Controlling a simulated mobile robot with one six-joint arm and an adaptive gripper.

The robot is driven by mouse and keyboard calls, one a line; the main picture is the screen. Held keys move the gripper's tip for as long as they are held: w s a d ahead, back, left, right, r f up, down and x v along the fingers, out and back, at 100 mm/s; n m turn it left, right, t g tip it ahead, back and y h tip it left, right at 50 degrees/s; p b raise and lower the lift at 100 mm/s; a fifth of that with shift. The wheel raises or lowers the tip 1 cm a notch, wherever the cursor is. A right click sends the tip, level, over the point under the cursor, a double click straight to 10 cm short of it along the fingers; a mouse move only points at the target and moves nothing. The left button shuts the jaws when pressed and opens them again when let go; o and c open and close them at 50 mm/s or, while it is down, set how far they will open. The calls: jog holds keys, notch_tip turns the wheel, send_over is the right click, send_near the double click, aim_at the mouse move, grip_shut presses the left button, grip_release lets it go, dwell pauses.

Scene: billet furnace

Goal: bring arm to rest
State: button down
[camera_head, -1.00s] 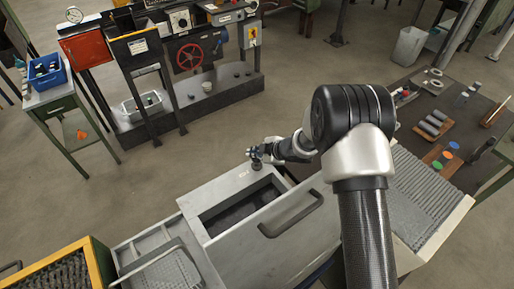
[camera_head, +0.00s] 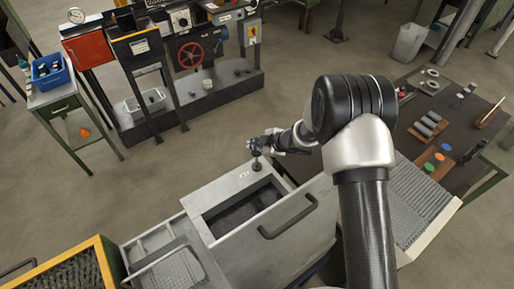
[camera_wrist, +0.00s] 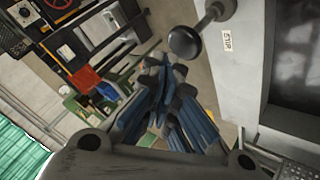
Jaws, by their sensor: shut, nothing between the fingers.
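My arm reaches from the lower right of the head view to above the grey furnace box (camera_head: 222,188). My gripper (camera_head: 252,147) is at its end, small in the head view, close to the dark round knob (camera_head: 257,163) on the box's top edge. In the wrist view my gripper (camera_wrist: 162,75) shows with its blue and grey fingers together and nothing between them. The black knob (camera_wrist: 185,42) on its metal stem appears just beyond the fingertips to the right; whether they touch is hard to tell.
The box's open dark cavity (camera_head: 245,207) and curved handle (camera_head: 288,218) lie below the arm. A dark table (camera_head: 465,120) with discs and cylinders stands right. A machine with a red handwheel (camera_head: 189,56) and a blue bin (camera_head: 50,76) stand behind. The floor between is clear.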

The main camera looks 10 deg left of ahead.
dwell(0.7)
jog(key=w+d+r+m+t+h+b, duration=0.25)
jog(key=w+d+r+m, duration=0.2)
jog(key=d+r, duration=0.65)
jog(key=s+d+r+m+t+h+b, duration=0.2)
jog(key=s+d+r+m+h, duration=0.35)
jog(key=d+r, duration=0.6)
jog(key=s+d+r+m+g+h+b, duration=0.1)
jog(key=s+d+m, duration=0.25)
jog(key=s, duration=0.45)
jog(key=s+d+r+m+g+h+b, duration=0.1)
jog(key=s+d+m+b, duration=0.15)
jog(key=s+d, duration=0.4)
jog(key=s+a+f+m+g+y, duration=0.1)
jog(key=s+f+m, duration=0.1)
jog(key=s, duration=0.8)
jog(key=s+a+f+m+g+y+b, duration=0.1)
jog(key=s+a+m, duration=0.1)
jog(key=s, duration=0.8)
jog(key=shift+f+m, duration=0.4)
jog(key=shift+m, duration=0.1)
